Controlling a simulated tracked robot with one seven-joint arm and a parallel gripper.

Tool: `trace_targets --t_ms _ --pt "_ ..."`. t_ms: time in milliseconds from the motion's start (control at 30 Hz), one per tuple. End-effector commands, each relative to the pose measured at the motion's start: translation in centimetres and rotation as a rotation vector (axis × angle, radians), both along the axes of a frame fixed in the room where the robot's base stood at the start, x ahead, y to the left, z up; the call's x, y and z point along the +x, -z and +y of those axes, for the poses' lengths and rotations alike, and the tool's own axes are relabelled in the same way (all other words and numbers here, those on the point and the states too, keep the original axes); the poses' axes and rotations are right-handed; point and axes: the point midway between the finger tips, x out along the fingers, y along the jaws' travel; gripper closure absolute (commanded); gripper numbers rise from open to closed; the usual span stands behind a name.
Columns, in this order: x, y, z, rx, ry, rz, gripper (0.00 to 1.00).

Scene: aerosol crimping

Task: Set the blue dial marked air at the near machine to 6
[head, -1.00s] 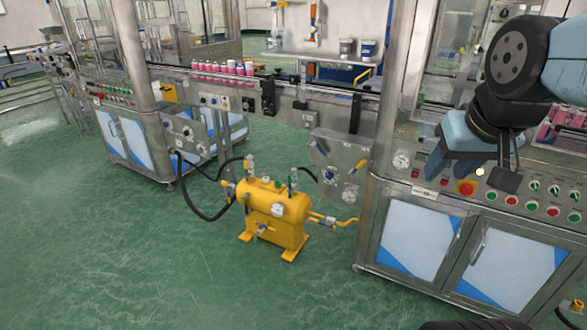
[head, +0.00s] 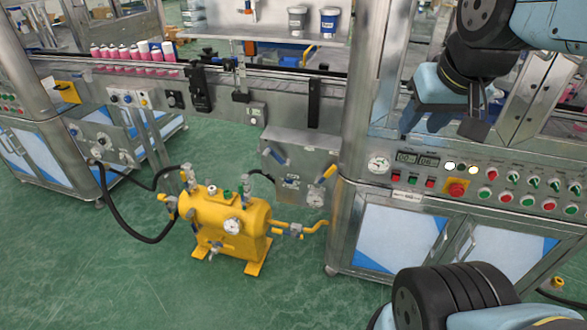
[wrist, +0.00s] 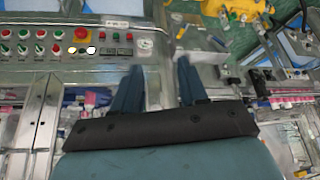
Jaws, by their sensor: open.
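A small blue dial (head: 290,181) sits on the grey metal panel (head: 305,145) left of the near machine (head: 400,235). Its marking and setting are too small to read. A blue lever, a yellow-handled lever (head: 328,172) and a round gauge (head: 315,199) share that panel. My gripper (head: 457,122) is up and to the right of the dial, in front of the near machine and well apart from it. In the wrist view my gripper (wrist: 160,85) has its two blue fingers spread with nothing between them. The dial cannot be made out clearly there.
A yellow tank (head: 225,225) with hoses and pipes stands on the green floor below the panel. The near machine's control board (head: 500,190) has several buttons and a red stop knob (head: 456,189). A conveyor with pink cans (head: 130,53) runs behind. Floor at front left is clear.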

Motion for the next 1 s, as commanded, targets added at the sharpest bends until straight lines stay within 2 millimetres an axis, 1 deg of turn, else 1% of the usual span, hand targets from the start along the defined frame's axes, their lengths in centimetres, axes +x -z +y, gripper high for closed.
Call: trace_targets --t_ms 300,467,567,600,767,1000 --pt "0.0 0.0 0.0 0.000 0.000 0.000 0.56" --pt "0.4 0.2 0.0 -0.015 -0.025 0.016 0.41" --pt "1.3 0.8 -0.3 -0.055 -0.082 0.056 0.32" --pt "1.8 1.2 -0.7 -0.078 -0.118 0.079 0.31" --pt "4.2 3.1 -0.7 -0.195 -0.291 0.192 0.31" --pt "8.1 6.5 -0.1 -0.383 -0.581 0.364 0.31"
